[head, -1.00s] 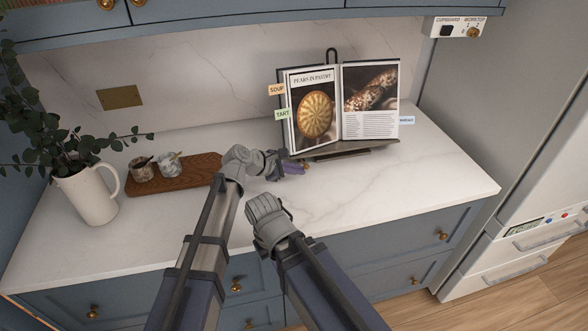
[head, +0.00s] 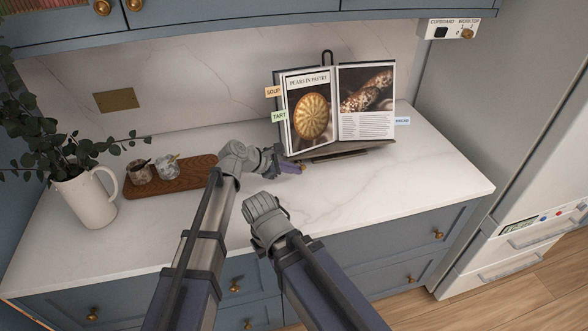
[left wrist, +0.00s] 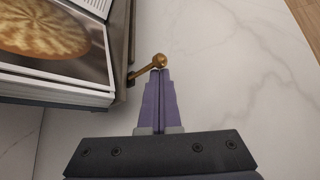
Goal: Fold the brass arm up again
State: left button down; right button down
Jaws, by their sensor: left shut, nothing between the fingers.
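The brass arm (left wrist: 145,69) is a short rod with a round knob. In the left wrist view it sticks out from the lower edge of the cookbook stand (left wrist: 123,50). In the head view the stand (head: 340,155) holds an open cookbook (head: 312,115), and only a speck of brass shows by my fingertips. My left gripper (head: 301,169) is shut and empty, in front of the stand's lower left. In the left wrist view its purple fingertips (left wrist: 160,74) are at the knob, touching or nearly so. My right arm shows in the head view, but its fingers are hidden.
A wooden board (head: 185,184) with two small jars lies to the left, beside a white jug (head: 85,200) of leafy stems. The marble worktop (head: 400,185) is clear right of my left gripper. A fridge (head: 500,120) stands at the right.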

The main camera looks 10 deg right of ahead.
pick_arm(q)
jog(key=shift+w+r+n+g+p, duration=0.4)
jog(key=shift+r+g+p, duration=0.3)
jog(key=shift+p, duration=0.1)
jog(key=shift+w+r+n+g+p, duration=0.3)
jog(key=shift+w+n+g+p, duration=0.1)
jog(key=shift+g+p, duration=0.15)
jog(key=shift+w+r+n+g, duration=0.25)
jog(key=shift+n+g, duration=0.15)
jog(key=shift+g, duration=0.35)
jog(key=shift+w+a+r+n+g+p, duration=0.1)
jog(key=shift+w+r+n+g+p, duration=0.25)
jog(key=shift+w, duration=0.4)
jog(key=shift+w+r+n+g+p, duration=0.1)
jog(key=shift+w+r+n+g, duration=0.25)
jog(key=shift+w+g, duration=0.3)
